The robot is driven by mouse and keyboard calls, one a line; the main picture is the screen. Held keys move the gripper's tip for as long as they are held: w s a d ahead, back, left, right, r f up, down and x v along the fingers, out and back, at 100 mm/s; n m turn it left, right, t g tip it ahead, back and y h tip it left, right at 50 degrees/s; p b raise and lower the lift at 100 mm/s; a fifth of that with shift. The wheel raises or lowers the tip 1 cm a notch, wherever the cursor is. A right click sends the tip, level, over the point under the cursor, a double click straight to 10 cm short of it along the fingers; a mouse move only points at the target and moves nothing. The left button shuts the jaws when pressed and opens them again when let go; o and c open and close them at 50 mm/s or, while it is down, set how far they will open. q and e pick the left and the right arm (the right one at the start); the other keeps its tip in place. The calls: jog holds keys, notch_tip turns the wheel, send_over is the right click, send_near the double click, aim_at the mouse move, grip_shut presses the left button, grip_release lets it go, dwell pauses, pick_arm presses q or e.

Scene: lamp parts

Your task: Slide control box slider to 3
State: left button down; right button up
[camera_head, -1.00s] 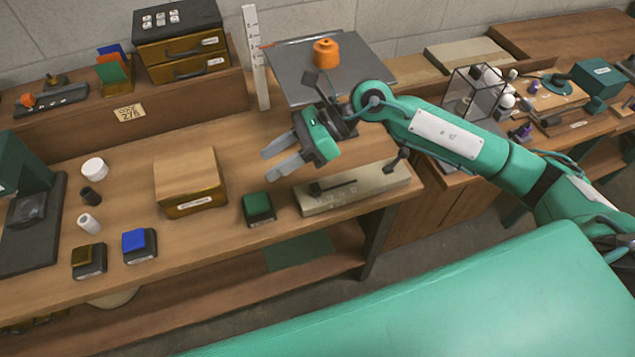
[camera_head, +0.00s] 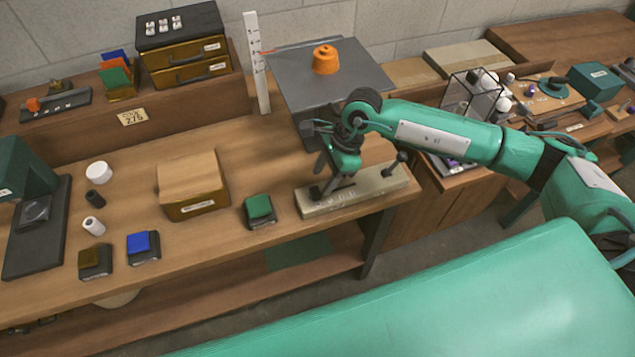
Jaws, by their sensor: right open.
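The control box (camera_head: 370,188) is a low, long beige box near the right end of the workbench's front edge. It has a dark slot, a slider at its left part, and a dark lever (camera_head: 398,164) at its right end. The slider knob is partly covered by my gripper, and the number marks on the box are too small to read. My right gripper (camera_head: 325,188) points down over the left part of the box, its fingers apart around or just beside the slider; I cannot tell whether they touch it. My left gripper is not in view.
A green button block (camera_head: 259,210) stands just left of the box. A wooden box (camera_head: 192,185), a blue block (camera_head: 143,245) and a gold block (camera_head: 95,261) lie farther left. A grey plate with an orange weight (camera_head: 326,60) stands behind my gripper.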

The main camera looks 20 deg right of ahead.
aim_at(317, 190)
jog(key=shift+p+x, duration=0.45)
jog(key=shift+x, duration=1.95)
grip_shut()
jog(key=shift+d, duration=0.1)
